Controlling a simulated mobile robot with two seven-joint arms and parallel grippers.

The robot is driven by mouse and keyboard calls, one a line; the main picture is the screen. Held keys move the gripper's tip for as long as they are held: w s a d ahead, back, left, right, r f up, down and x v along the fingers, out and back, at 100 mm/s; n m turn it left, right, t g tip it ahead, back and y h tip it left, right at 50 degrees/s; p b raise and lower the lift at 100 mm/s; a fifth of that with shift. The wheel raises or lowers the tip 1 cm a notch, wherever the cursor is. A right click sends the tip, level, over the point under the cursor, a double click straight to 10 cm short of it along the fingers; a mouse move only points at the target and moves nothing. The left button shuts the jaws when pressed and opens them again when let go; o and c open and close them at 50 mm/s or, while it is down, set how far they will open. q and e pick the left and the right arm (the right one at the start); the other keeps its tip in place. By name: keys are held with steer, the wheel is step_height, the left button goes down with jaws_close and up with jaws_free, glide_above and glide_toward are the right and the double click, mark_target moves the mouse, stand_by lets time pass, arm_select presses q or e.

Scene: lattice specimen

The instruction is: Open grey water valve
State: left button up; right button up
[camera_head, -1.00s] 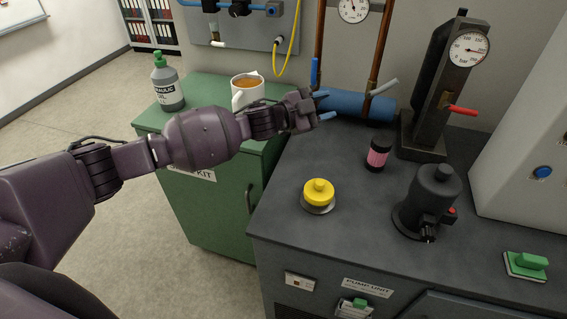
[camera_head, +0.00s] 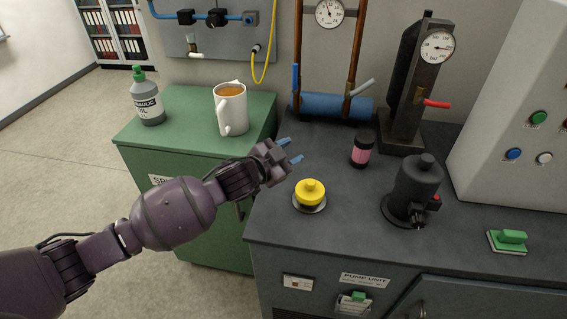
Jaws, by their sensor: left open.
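The grey water valve lever (camera_head: 363,88) sits on the right copper pipe, just above the blue cylinder. It slants up and to the right, away from the line of the pipe. A blue lever (camera_head: 295,77) stands upright at the left copper pipe. My left gripper (camera_head: 290,151) is open and empty, with its two blue-tipped fingers apart. It is over the left part of the dark pump unit top, below and left of the grey lever and clear of it. My right gripper is not in view.
The blue cylinder (camera_head: 335,106) lies along the wall. A pink-labelled jar (camera_head: 362,151), a yellow knob (camera_head: 310,191), a black pump (camera_head: 416,188) and a gauge stand with a red lever (camera_head: 437,104) are on the dark top (camera_head: 340,222). A mug (camera_head: 231,110) and bottle (camera_head: 147,100) stand left.

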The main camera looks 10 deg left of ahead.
arm_select(q)
steer(key=shift+s+a+f+n+y, duration=0.2)
steer(key=shift+s+f+n+y, duration=0.15)
steer(key=shift+s, duration=0.2)
steer(key=shift+s+a+f+n+y, duration=0.15)
steer(key=shift+s+f+n+y, duration=0.15)
steer(key=shift+s+f, duration=0.2)
